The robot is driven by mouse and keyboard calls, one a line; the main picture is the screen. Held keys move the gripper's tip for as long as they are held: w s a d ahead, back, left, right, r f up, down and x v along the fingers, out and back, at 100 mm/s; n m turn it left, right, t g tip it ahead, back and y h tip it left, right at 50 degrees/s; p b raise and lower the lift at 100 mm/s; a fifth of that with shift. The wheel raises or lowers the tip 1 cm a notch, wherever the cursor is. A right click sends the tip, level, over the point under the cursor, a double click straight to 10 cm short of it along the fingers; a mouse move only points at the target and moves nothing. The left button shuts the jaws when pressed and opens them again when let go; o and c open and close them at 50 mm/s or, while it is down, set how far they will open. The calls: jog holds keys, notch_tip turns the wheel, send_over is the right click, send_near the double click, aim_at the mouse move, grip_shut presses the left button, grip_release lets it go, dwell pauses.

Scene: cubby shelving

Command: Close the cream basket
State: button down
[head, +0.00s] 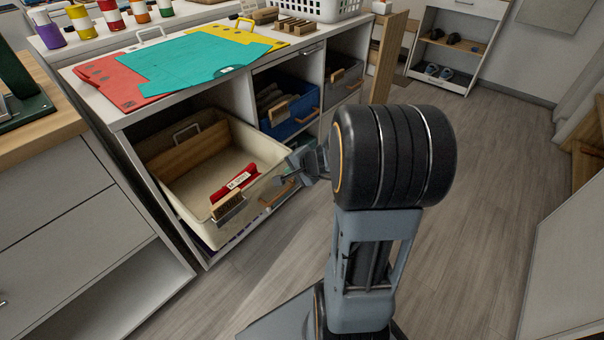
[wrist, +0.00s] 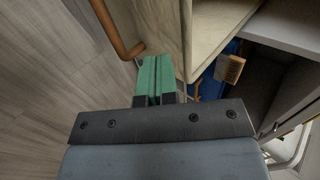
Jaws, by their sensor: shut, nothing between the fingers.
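The cream basket (head: 250,145) is pulled out of the lower left cubby and sticks out past the shelf front. It holds a red item with a white label (head: 238,181) and a brown board (head: 190,150). Its wooden front handle (head: 276,193) also shows in the wrist view (wrist: 118,32). My gripper (head: 287,163) is shut and empty at the basket's front right corner. In the wrist view its green fingers (wrist: 161,70) lie together close to the cream wall (wrist: 165,20). I cannot tell whether they touch it.
A blue basket (head: 287,116) sits in the cubby to the right, with a grey one (head: 343,84) beyond. Red, teal and yellow folders lie on the shelf top (head: 130,115). A white drawer cabinet (head: 75,220) stands at left. The floor (head: 480,190) at right is clear.

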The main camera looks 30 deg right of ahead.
jog(key=shift+w+a, duration=0.2)
jog(key=shift+w, duration=0.4)
jog(key=shift+w+a, duration=0.2)
jog(key=shift+w, duration=0.4)
jog(key=w+a, duration=0.3)
jog(key=w, duration=0.6)
jog(key=w+a, duration=0.3)
jog(key=w, duration=0.7)
jog(key=shift+w+p, duration=0.3)
jog(key=shift+p, duration=0.1)
jog(key=shift+a+r, duration=0.1)
jog(key=shift+a, duration=0.15)
